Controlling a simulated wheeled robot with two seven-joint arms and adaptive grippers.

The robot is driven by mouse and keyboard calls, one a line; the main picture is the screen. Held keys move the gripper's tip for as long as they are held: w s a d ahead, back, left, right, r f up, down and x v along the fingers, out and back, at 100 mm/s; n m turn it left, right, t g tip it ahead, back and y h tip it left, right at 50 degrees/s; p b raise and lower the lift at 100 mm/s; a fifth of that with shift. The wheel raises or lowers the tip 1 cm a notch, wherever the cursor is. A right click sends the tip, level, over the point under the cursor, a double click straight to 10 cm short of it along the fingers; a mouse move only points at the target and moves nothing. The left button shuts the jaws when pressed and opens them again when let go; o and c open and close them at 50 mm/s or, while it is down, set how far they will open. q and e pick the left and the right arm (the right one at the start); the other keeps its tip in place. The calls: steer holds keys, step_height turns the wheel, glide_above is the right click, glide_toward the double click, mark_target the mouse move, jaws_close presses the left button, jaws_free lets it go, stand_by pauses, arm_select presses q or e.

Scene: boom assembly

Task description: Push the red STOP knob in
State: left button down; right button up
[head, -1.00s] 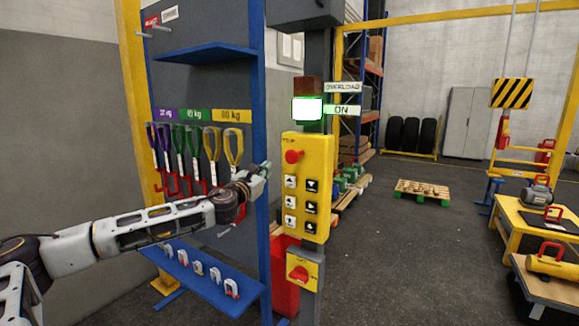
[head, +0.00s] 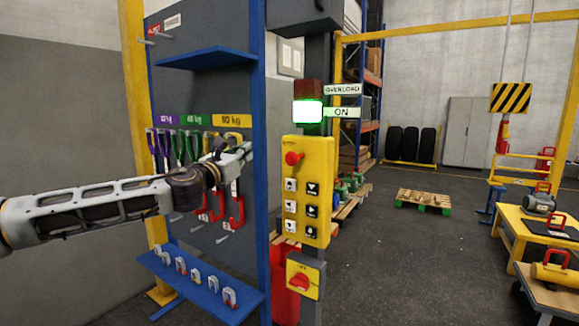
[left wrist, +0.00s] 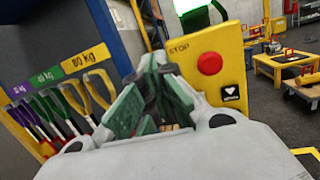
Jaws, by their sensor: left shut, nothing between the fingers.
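The red STOP knob (head: 293,158) sits near the top of the yellow control box (head: 307,190) on the dark post. It also shows in the left wrist view (left wrist: 209,64), beside the word STOP and right of the fingers. My left gripper (head: 247,150) is shut and empty. In the head view it is left of the knob, at about its height, over the blue rack post. In the left wrist view its green fingertips (left wrist: 158,72) are near the box's left edge; I cannot tell the depth gap. My right gripper is not in view.
A blue upright (head: 258,110) of the sling rack stands just left of the control box. Above the box is a lit green ON lamp (head: 307,111). Below it is a red rotary switch (head: 299,282). Open floor (head: 385,260) lies to the right.

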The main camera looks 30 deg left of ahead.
arm_select(q)
steer(key=s+d+f+n+g+h, duration=0.1)
steer(key=d+f+n, duration=0.3)
steer(key=n, duration=1.3)
steer(key=shift+s+d+g+h, duration=0.4)
steer(key=shift+s+d+h, duration=0.5)
steer(key=shift+d, duration=1.2)
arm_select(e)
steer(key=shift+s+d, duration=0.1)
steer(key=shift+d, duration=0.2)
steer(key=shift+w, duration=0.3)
arm_select(q)
steer(key=shift+w, duration=0.15)
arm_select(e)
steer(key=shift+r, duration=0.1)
